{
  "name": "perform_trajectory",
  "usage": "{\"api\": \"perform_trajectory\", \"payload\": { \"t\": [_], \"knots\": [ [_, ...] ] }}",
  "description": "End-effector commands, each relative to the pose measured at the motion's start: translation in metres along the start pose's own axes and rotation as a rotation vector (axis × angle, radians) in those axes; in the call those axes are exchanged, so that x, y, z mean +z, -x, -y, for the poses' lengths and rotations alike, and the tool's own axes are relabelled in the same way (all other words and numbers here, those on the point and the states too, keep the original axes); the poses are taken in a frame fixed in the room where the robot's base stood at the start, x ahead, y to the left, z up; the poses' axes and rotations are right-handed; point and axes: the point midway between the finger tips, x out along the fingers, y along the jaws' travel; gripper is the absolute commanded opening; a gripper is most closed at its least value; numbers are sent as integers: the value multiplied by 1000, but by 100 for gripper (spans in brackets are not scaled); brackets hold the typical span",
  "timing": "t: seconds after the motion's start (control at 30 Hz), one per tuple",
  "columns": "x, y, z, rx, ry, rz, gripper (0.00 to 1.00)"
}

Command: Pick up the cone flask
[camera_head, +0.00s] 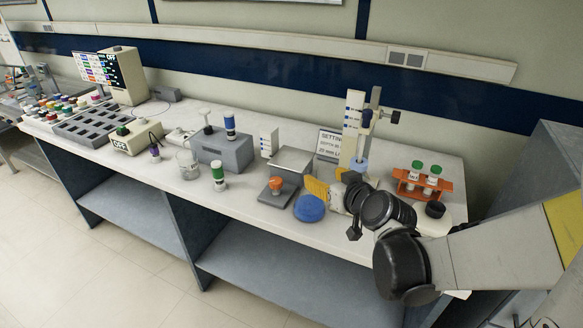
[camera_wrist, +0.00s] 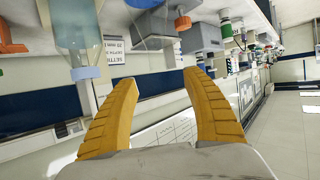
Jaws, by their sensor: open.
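The cone flask appears to be the clear vessel with a light-blue collar (camera_head: 358,164), at the foot of the upright column stand and partly hidden behind my arm. In the wrist view, which looks upside down, the flask (camera_wrist: 77,38) is at the upper left, its wide end up and the blue collar below. My gripper (camera_head: 327,184) has yellow fingers and is over the bench, to the left of the flask in the head view. In the wrist view my gripper (camera_wrist: 160,80) is open with nothing between its fingers; the flask lies outside them, left.
A blue dome (camera_head: 308,208) and an orange-knobbed block (camera_head: 277,187) stand close by my gripper. An orange rack (camera_head: 425,187) with green-capped vials is right of the flask. A clear beaker (camera_head: 187,164) and green-capped bottle (camera_head: 218,176) stand farther left. The bench front edge is near.

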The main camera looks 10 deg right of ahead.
Motion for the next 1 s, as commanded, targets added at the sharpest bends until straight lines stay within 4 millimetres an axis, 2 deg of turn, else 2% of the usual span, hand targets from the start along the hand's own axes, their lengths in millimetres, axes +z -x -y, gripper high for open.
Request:
{"api": "perform_trajectory", "payload": {
  "t": [0.1, 0.2, 0.47, 0.63, 0.73, 0.97, 1.0],
  "knots": [
    [3, -23, 1, -3, 1, 0, 58],
    [3, -38, 1, -2, 1, 1, 58],
    [6, -56, 0, -2, 0, 2, 58],
    [16, -82, -1, -2, 1, 2, 58],
    [13, -96, -1, -2, 0, 2, 58],
    [11, -99, -1, -1, 0, 2, 58],
    [11, -99, -1, -1, 0, 2, 53]
  ]
}}
